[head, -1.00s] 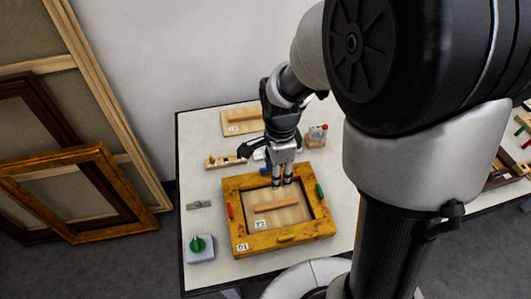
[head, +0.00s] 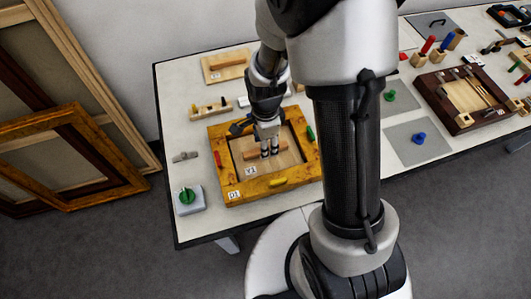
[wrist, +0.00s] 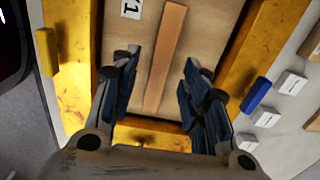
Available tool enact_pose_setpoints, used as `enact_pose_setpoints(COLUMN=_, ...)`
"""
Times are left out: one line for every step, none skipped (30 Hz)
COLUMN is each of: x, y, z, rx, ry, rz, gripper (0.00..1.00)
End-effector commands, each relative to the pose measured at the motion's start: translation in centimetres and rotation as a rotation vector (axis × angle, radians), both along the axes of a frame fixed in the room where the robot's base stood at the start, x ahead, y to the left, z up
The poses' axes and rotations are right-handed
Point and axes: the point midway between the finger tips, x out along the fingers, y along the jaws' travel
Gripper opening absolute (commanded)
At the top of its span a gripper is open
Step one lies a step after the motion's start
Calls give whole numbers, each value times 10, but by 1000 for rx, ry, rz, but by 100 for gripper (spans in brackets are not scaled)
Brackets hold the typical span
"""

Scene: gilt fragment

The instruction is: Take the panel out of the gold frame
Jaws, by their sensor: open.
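The gold frame (head: 228,191) lies flat on the table, with a pale wooden panel (head: 236,157) inside it. A brown wooden bar runs along the panel; in the wrist view the bar (wrist: 165,55) passes between my open fingers. My gripper (head: 270,153) points down over the bar's right part; it also shows in the wrist view (wrist: 158,72). I cannot tell whether the fingers touch the bar. A red catch (head: 217,158), green catch (head: 311,132), yellow catch (head: 279,182) and blue catch (wrist: 257,93) sit on the four rails, apart from the panel.
A grey box with a green knob (head: 187,197) stands left of the frame. Behind are a wooden board (head: 225,66) and a small rack (head: 210,108). Grey mats (head: 418,141) and a dark tray (head: 462,126) lie to the right. Large frames lean at left.

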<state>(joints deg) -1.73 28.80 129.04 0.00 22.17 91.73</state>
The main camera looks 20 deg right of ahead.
Motion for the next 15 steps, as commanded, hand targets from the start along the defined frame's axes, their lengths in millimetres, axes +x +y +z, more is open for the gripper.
enact_pose_setpoints(x=-1, y=0, z=-13, rx=0, ry=3, rz=0, gripper=42)
enact_pose_setpoints(x=-1, y=0, z=-17, rx=0, ry=3, rz=0, gripper=42)
enact_pose_setpoints(x=-1, y=0, z=-21, rx=0, ry=3, rz=0, gripper=42)
enact_pose_setpoints(x=-1, y=0, z=-23, rx=0, ry=3, rz=0, gripper=42)
enact_pose_setpoints(x=0, y=0, z=-24, rx=0, ry=1, rz=0, gripper=42)
enact_pose_setpoints(x=0, y=0, z=-25, rx=0, ry=0, rz=0, gripper=42)
enact_pose_setpoints(x=0, y=0, z=-24, rx=0, ry=-1, rz=0, gripper=42)
enact_pose_setpoints(x=0, y=0, z=-24, rx=0, ry=-1, rz=0, gripper=42)
enact_pose_setpoints(x=0, y=0, z=-23, rx=0, ry=-1, rz=0, gripper=42)
enact_pose_setpoints(x=0, y=0, z=-23, rx=0, ry=-1, rz=0, gripper=42)
enact_pose_setpoints(x=0, y=0, z=-23, rx=0, ry=-1, rz=0, gripper=42)
enact_pose_setpoints(x=0, y=0, z=-23, rx=0, ry=-1, rz=0, gripper=39)
enact_pose_setpoints(x=0, y=0, z=-23, rx=0, ry=-1, rz=0, gripper=37)
enact_pose_setpoints(x=0, y=0, z=-23, rx=0, ry=-1, rz=0, gripper=35)
enact_pose_setpoints(x=0, y=0, z=-23, rx=0, ry=-1, rz=0, gripper=32)
